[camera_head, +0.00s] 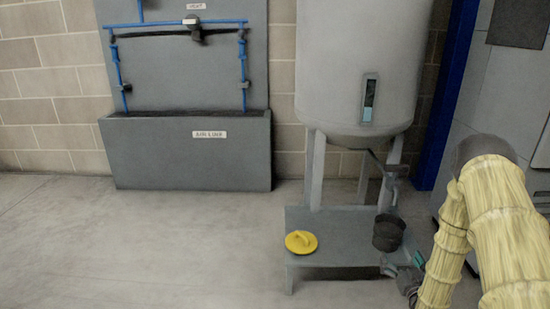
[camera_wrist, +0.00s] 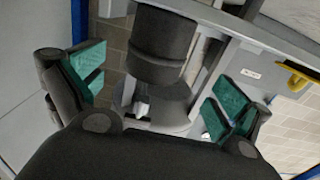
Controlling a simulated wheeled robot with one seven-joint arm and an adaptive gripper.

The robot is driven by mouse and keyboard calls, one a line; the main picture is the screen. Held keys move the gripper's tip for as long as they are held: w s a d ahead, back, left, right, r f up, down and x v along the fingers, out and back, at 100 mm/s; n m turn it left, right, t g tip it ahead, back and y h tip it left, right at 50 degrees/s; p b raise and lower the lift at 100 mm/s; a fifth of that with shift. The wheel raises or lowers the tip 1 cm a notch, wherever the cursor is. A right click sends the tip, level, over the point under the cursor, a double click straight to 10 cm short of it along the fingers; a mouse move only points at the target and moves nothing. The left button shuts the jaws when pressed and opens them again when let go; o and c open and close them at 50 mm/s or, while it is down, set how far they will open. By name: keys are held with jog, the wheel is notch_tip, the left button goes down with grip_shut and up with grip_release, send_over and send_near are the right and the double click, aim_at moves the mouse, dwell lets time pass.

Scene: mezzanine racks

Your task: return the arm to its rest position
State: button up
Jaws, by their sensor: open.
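My arm, in a pale yellow sleeve, comes in at the right of the head view. My gripper (camera_head: 408,270) is at its end, low beside the right edge of the grey stand under the tank. In the wrist view my gripper (camera_wrist: 150,95) is open, its two green-padded fingers wide apart. A dark cylindrical pot (camera_head: 389,233) stands on the right side of the stand. In the wrist view the pot (camera_wrist: 160,45) appears between and beyond the fingers, and I see no finger touching it.
A grey tank (camera_head: 355,60) on legs rises above the low stand (camera_head: 335,257), with a tap above the pot. A yellow disc-shaped lid (camera_head: 301,242) lies on the stand's left. A grey trough (camera_head: 185,160) with blue pipes stands at the wall. Floor at left is clear.

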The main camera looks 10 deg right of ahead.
jog(key=s+a+f+g+y+p, duration=0.25)
jog(key=s+a+f+g, duration=0.25)
jog(key=s+a, duration=0.45)
jog(key=s+a+f+g+y+p, duration=0.1)
jog(key=s+a+f+g+p, duration=0.4)
jog(key=a, duration=0.7)
jog(key=s+a+r+n+g+p, duration=0.15)
jog(key=s+a+g, duration=0.35)
jog(key=s, duration=0.8)
jog(key=s+a+r+n+g+p, duration=0.1)
jog(key=s+a+g+p, duration=0.15)
jog(key=s+a, duration=0.75)
jog(key=s+d+r+p, duration=0.1)
jog(key=r+p, duration=1.7)
jog(key=r, duration=0.1)
jog(key=s+d+r+p, duration=0.2)
jog(key=r+p, duration=1.6)
jog(key=shift+r+p, duration=0.3)
jog(key=shift+r, duration=0.1)
